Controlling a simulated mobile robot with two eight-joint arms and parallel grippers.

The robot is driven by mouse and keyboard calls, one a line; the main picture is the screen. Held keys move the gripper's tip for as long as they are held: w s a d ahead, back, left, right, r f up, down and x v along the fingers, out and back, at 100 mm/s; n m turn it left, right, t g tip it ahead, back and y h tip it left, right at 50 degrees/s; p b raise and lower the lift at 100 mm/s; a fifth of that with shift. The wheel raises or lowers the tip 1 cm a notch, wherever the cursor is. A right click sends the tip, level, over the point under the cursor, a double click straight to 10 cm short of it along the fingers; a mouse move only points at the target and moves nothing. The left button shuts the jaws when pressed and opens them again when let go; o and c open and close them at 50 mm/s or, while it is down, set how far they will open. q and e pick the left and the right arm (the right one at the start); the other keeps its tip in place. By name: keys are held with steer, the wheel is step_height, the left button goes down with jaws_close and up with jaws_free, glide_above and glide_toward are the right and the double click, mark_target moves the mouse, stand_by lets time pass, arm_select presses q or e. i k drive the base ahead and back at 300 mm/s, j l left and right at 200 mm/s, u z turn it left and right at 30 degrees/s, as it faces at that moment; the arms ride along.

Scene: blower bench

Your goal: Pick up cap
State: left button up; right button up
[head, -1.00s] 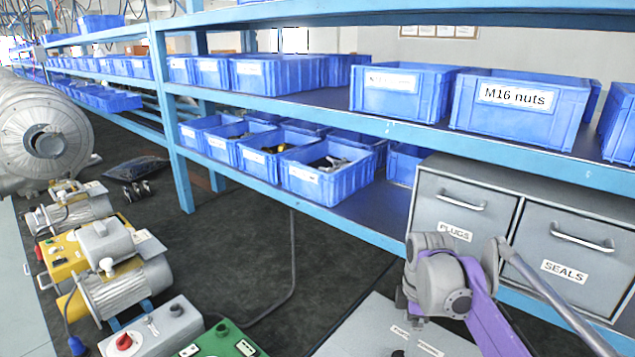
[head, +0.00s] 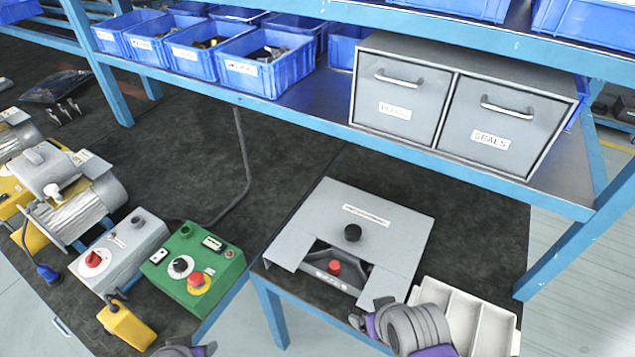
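A small round black cap-like piece (head: 352,233) stands on a light grey plate (head: 318,212) on the bench. A similar red piece (head: 334,267) sits in the plate's front cut-out, on a dark grey part (head: 350,280). I cannot tell from the picture which of them is the cap. Only grey and purple links of my arms show at the bottom edge, one near the middle right and one at lower left. The fingers of both grippers are not visible.
A white divided tray (head: 512,345) stands right of the plate. A green control box (head: 215,250), a grey box with a red knob (head: 120,245) and motors (head: 75,200) stand at left. A drawer cabinet (head: 480,45) and blue bins (head: 262,82) fill the shelf behind.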

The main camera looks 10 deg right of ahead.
mark_target(335, 268)
steer(key=z, duration=0.6)
steer(key=i+l+u, duration=0.2)
steer(key=j+z, duration=0.5)
